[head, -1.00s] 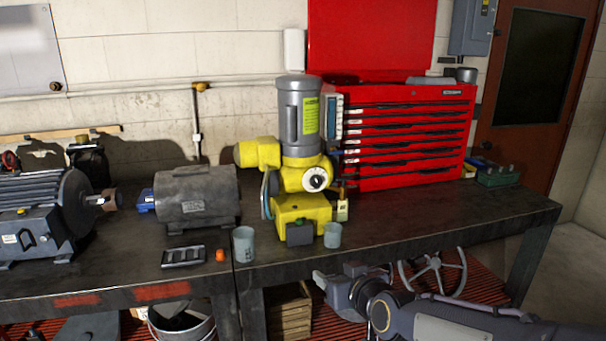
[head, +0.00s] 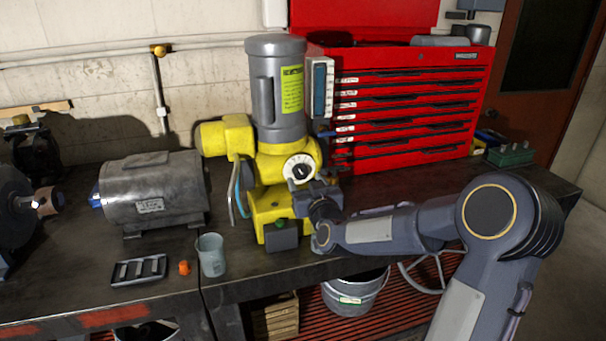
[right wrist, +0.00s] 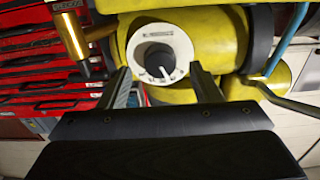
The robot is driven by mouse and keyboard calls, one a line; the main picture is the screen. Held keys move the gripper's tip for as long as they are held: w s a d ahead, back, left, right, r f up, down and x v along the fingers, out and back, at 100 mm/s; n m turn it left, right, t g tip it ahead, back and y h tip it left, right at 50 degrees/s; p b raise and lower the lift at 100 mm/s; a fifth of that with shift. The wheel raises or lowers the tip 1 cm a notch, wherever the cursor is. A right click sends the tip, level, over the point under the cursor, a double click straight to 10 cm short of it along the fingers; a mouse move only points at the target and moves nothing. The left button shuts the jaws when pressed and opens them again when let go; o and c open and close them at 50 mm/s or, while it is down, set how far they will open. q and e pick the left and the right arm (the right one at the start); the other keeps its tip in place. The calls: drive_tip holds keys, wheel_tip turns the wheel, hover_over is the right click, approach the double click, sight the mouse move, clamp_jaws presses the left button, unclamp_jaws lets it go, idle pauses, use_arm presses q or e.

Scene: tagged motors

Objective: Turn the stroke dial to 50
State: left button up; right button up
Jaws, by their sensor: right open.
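The stroke dial (head: 301,169) is a white round face with a dark centre on the front of the yellow pump (head: 268,205), below its grey motor (head: 275,85). My right gripper (head: 305,190) is just in front of and below the dial in the head view. In the right wrist view the dial (right wrist: 160,55) faces the camera, with a pale pointer mark at its hub. The two fingers of my right gripper (right wrist: 162,82) stand open on either side of the dial's lower part. Its numbers are too small to read. My left gripper is not in view.
A red tool chest (head: 410,110) stands behind at the right. A grey motor (head: 155,190) sits left of the pump. A brass fitting (right wrist: 72,35) is beside the dial.

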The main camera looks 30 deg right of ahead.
sight(301, 172)
drive_tip(key=shift+x, duration=1.35)
